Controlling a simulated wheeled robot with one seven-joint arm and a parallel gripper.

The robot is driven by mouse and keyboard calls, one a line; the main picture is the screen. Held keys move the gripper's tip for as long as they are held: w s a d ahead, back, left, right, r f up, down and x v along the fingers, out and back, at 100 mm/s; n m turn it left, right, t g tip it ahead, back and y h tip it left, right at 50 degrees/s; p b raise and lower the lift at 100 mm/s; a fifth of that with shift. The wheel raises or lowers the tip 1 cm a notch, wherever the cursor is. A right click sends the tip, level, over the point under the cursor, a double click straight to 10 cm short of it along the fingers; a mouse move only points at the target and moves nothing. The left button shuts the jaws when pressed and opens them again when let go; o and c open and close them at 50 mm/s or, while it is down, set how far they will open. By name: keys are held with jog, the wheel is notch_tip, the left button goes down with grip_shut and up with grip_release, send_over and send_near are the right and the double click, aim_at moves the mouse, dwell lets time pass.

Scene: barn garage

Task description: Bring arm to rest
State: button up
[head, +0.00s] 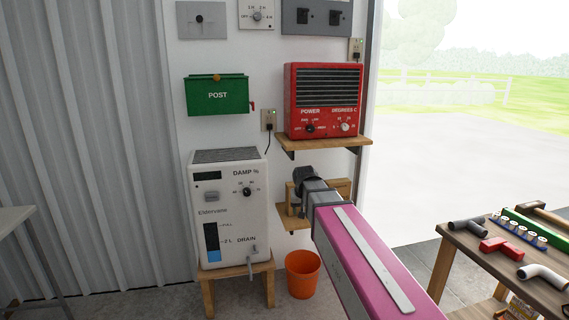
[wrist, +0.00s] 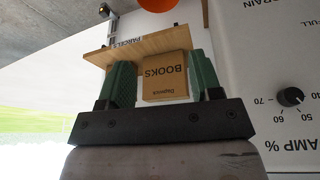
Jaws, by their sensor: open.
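My gripper (wrist: 161,75) is open, with its two green fingers on either side of a brown box (wrist: 166,80) labelled "Dispatch BOOKS" in the wrist view. The box appears upside down there and sits at a wooden shelf (wrist: 150,47) marked "PARCELS". A narrow gap shows beside the box. In the head view my gripper (head: 304,190) is a dark shape in front of the small wall shelf (head: 288,228), at the end of my pink and grey arm.
A white dehumidifier (head: 230,215) stands on a wooden stool (head: 238,281) left of my gripper. A red heater (head: 322,100) is on a shelf above. An orange bucket (head: 303,272) is on the floor below. A workbench (head: 475,250) with pipe fittings stands at right. A green post box (head: 216,95) hangs upper left.

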jog(key=s+d+f+g, duration=0.2)
jog(key=s+d+f, duration=0.4)
jog(key=s+f, duration=0.3)
jog(key=s+d+f+g, duration=0.2)
jog(key=s+d+f, duration=0.3)
jog(key=s+f, duration=0.4)
jog(key=shift+s+d+f+m, duration=0.25)
jog(key=shift+d+f+m, duration=0.1)
jog(key=shift+f+m, duration=0.1)
dwell(1.7)
